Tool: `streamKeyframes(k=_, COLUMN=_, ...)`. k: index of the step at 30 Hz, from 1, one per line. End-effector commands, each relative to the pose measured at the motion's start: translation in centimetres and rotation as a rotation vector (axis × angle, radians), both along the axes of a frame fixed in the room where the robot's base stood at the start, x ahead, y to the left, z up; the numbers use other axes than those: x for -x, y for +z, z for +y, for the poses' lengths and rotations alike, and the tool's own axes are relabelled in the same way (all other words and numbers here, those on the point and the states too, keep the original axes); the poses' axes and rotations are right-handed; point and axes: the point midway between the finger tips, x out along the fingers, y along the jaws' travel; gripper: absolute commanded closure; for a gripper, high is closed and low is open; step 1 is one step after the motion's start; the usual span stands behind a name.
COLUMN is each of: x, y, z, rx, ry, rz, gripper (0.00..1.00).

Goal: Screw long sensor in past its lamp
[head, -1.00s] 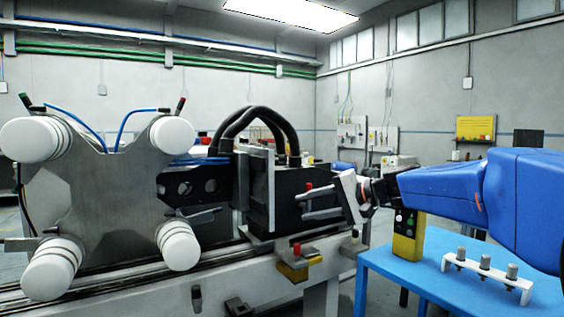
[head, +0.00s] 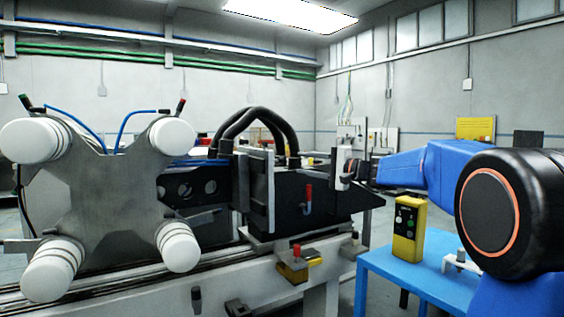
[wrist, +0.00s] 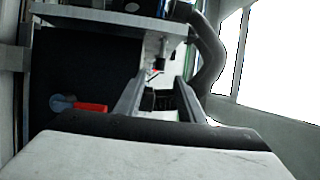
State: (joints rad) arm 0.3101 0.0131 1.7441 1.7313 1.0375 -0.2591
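My gripper (head: 343,167) is at the right end of the dark magazine body (head: 312,190); its fingers are hidden in the head view. In the wrist view my gripper's two grey fingers (wrist: 162,80) stand apart with no part clearly held between them. Beyond the tips, a slim dark upright piece (wrist: 163,48) hangs under a pale plate, with a small red spot at its lower end. It may be the long sensor and its lamp, but it is too small to tell.
A red lever (head: 308,193) sticks out of the magazine's side and shows in the wrist view (wrist: 90,107). A dark hose (wrist: 210,55) curves right of the fingers. A yellow button box (head: 409,228) stands on the blue table (head: 400,285). My arm hides most of the white rack (head: 458,264).

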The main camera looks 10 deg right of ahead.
Motion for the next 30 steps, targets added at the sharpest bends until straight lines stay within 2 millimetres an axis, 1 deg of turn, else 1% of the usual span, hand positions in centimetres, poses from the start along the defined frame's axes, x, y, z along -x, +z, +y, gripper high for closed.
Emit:
streamKeyframes(k=1, x=-0.7, y=0.0, z=0.8, rx=0.000, ry=0.003, rz=0.000, gripper=0.64)
streamKeyframes(k=9, x=-4.3, y=0.2, z=3.8, rx=-0.001, ry=0.003, rz=0.001, gripper=0.64)
streamKeyframes(k=15, x=-6.5, y=0.3, z=5.6, rx=0.000, ry=0.002, rz=0.000, gripper=0.64)
streamKeyframes(k=21, x=-7.4, y=0.4, z=6.5, rx=0.000, ry=0.001, rz=0.000, gripper=0.64)
streamKeyframes(k=30, x=-7.6, y=0.4, z=6.6, rx=0.000, ry=0.000, rz=0.000, gripper=0.64)
